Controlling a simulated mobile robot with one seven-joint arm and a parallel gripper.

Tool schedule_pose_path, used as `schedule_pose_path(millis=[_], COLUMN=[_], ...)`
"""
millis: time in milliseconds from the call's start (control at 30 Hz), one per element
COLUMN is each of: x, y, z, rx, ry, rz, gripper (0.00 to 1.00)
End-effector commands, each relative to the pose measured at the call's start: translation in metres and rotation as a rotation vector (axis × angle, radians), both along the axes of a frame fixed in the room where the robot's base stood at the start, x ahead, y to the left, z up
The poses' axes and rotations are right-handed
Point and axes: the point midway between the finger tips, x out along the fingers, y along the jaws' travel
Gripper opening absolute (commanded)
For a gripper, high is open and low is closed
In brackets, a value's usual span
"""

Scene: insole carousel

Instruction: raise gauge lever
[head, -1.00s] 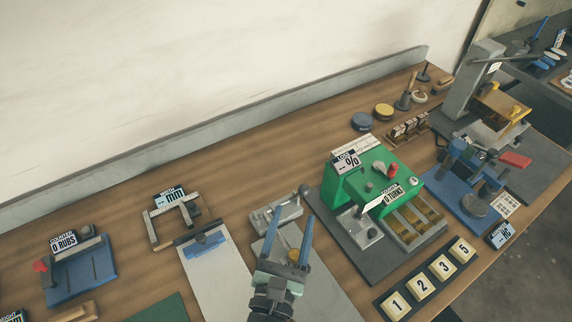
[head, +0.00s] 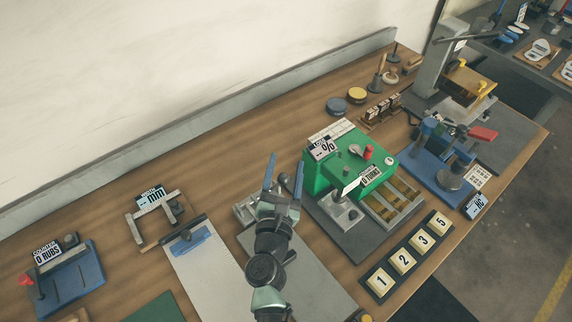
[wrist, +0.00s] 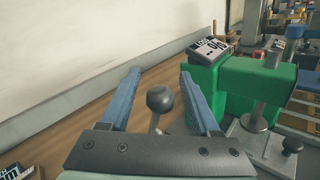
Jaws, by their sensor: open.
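A grey device (head: 243,208) on the bench carries a lever with a dark ball knob (head: 284,179). In the wrist view the knob (wrist: 160,98) stands between my two blue fingers, apart from both, with a short piece of its stem below. My gripper (head: 284,165) is open and empty of any grip, its fingers around the knob's place. My gripper (wrist: 160,72) hides the lower part of the lever in the wrist view. My arm covers part of the grey device in the head view.
A green machine (head: 350,165) with a "%" label stands close on the right. A clipboard (head: 205,270) and a "mm" frame (head: 135,228) lie to the left. A grey ledge (head: 200,125) runs along the wall behind. Bare wood lies between the device and the ledge.

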Motion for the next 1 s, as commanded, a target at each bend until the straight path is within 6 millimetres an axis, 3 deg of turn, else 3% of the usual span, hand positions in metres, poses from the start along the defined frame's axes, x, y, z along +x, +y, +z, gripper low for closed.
schedule_pose_path(millis=[367,700,1000], x=[0.0044,0.0042,0.0041], y=[-0.0013,-0.0011,-0.0011], z=[0.0003,0.0003,0.0002], rx=[-0.001,-0.001,-0.001], ry=[0.000,-0.001,0.000], rz=[-0.001,-0.001,-0.001], gripper=[0.61,0.00,0.00])
